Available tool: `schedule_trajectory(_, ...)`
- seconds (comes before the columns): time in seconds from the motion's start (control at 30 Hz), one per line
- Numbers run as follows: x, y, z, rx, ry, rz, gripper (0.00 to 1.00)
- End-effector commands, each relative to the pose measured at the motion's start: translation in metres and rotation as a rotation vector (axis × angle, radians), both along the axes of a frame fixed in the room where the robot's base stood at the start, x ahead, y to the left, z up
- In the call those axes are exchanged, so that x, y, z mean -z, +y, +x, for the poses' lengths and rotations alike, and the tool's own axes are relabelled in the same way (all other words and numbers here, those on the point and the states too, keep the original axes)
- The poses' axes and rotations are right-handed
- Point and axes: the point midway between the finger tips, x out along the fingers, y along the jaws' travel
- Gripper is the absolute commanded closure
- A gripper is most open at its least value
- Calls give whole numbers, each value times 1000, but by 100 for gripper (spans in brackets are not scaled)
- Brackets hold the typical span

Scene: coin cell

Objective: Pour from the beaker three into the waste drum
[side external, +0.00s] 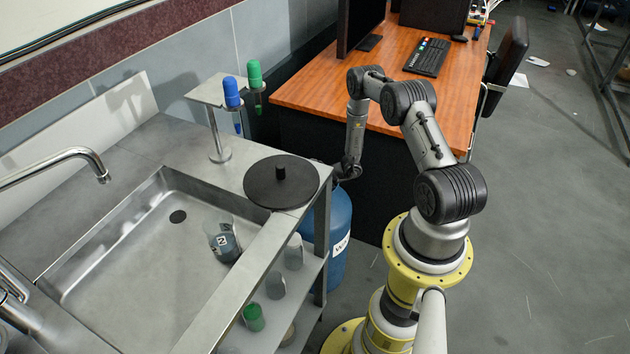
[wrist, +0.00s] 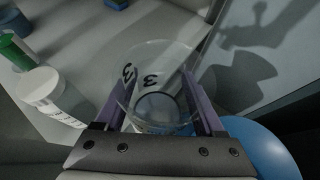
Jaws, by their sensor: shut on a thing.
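My gripper (wrist: 158,105) is shut on a clear beaker (wrist: 155,62) marked "3", its purple fingers on either side of the glass. I cannot tell how much liquid is in it. In the side external view my gripper (side external: 347,172) is low, beside the counter's right end and near the top of the blue waste drum (side external: 339,222). The beaker is not clear to see there. The drum stands on the floor, partly hidden by the counter and my arm; its blue surface also shows at the lower right of the wrist view (wrist: 262,146).
A black disc lid with a knob (side external: 282,182) lies on the counter corner. A beaker marked "2" (side external: 222,240) is in the sink (side external: 150,290). A stand (side external: 215,120) holds blue and green tubes. Several small containers (side external: 276,285) sit on the lower shelf. A wooden desk (side external: 400,95) is behind.

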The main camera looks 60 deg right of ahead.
Motion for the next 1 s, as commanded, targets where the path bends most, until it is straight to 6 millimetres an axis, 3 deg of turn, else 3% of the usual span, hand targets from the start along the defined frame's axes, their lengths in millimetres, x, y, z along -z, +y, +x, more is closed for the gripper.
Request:
schedule_trajectory(0.33, 20, -4, -24, 165, 0, 1, 89)
schedule_trajectory(1.0, 19, -9, -27, 213, 14, 59, 89)
